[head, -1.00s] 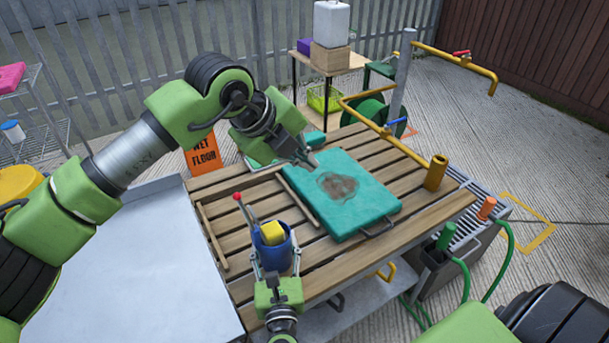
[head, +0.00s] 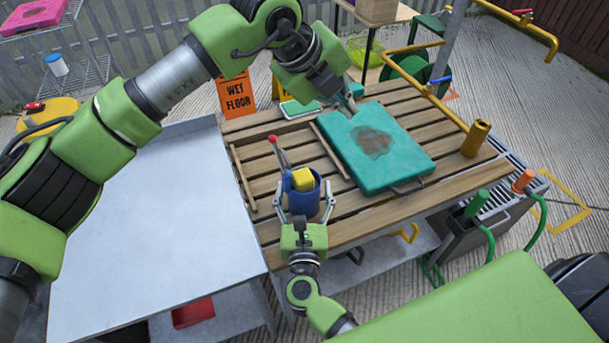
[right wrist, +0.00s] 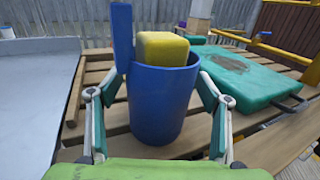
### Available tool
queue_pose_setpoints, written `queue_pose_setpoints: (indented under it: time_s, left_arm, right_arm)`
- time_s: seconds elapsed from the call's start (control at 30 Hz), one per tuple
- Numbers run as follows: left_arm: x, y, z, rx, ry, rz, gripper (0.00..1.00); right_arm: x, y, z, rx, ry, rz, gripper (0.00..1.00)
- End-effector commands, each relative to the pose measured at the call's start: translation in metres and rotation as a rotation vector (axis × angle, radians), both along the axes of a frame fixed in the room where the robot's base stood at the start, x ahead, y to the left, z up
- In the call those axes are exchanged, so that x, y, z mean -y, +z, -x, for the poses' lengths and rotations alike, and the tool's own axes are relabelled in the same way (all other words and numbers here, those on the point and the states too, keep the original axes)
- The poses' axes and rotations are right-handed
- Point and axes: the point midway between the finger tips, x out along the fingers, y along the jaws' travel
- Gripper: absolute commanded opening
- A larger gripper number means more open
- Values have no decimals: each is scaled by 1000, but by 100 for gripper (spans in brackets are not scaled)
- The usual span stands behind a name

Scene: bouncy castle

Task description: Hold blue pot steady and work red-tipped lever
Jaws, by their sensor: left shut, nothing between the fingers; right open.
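The blue pot (head: 304,202) stands upright on the slatted wooden table, with a yellow block (head: 303,179) in its top. The red-tipped lever (head: 279,153) rises at the pot's left side. In the right wrist view, a flat blue upright (right wrist: 123,38) stands at the pot's (right wrist: 160,105) left rim; no red tip shows there. My right gripper (head: 305,200) is open, its fingers on either side of the pot; contact is unclear. My left gripper (head: 352,106) is shut and empty, over the far edge of the teal pad, beyond the pot and lever.
The teal pad (head: 400,158) with a brown stain lies right of the pot. Thin wooden strips (head: 243,178) lie on the table (head: 345,229). A bare grey metal table (head: 160,225) adjoins at left.

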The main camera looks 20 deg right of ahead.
Motion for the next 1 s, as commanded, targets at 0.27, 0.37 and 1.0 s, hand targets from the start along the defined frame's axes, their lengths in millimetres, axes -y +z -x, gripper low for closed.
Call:
queue_pose_setpoints:
  time_s: [0.27,0.37,1.0]
  left_arm:
    - [0,0,0,0,0,0,0]
    - [0,0,0,0,0,0,0]
    - [0,0,0,0,0,0,0]
  right_arm:
    - [-10,-1,26,-3,1,-1,71]
    - [-18,-2,47,-4,1,0,71]
    - [-44,0,112,0,0,-1,71]
